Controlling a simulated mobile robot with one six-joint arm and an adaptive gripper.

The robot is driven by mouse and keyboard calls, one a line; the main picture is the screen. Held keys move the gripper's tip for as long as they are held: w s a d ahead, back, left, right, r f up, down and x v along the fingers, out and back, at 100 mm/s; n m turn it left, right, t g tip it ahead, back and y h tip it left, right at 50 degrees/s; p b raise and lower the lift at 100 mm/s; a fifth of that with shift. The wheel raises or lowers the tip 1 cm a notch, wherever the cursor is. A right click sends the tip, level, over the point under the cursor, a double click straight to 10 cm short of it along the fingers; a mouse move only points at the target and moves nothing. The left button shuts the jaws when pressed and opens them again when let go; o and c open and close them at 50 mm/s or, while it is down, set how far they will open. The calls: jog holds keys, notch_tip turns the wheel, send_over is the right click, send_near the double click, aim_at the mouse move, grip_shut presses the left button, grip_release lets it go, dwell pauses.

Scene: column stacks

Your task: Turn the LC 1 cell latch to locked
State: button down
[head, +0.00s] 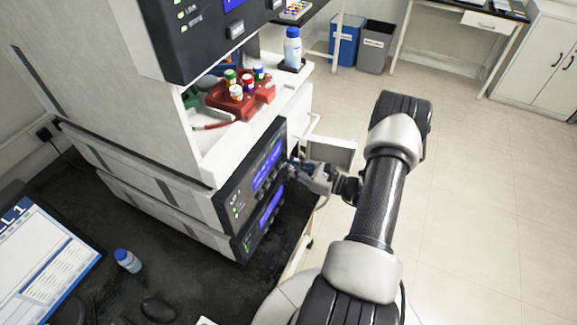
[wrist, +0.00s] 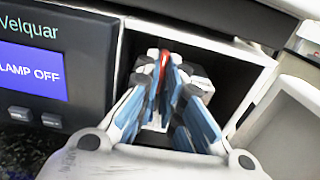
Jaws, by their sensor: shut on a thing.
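My gripper (wrist: 165,72) reaches into an open, dark compartment (wrist: 222,62) beside the module's display in the wrist view. Its blue-sided fingers are shut on a small red-edged part, which I take to be the cell latch (wrist: 163,60). The fingers cover most of it, so its exact angle is hard to tell. A pale block, likely the cell, shows in part behind the fingers. In the head view my gripper (head: 305,177) is at the right side of the module (head: 255,180) front, and the latch is hidden there.
The compartment door (head: 332,153) stands open to the right of my gripper. The module display (wrist: 30,72) reads LAMP OFF. A red tray (head: 262,100) with several capped vials and a blue-capped bottle (head: 292,50) sit above. Open floor (head: 470,170) lies right.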

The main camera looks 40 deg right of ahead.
jog(key=c, duration=1.7)
grip_release()
jog(key=v, duration=1.2)
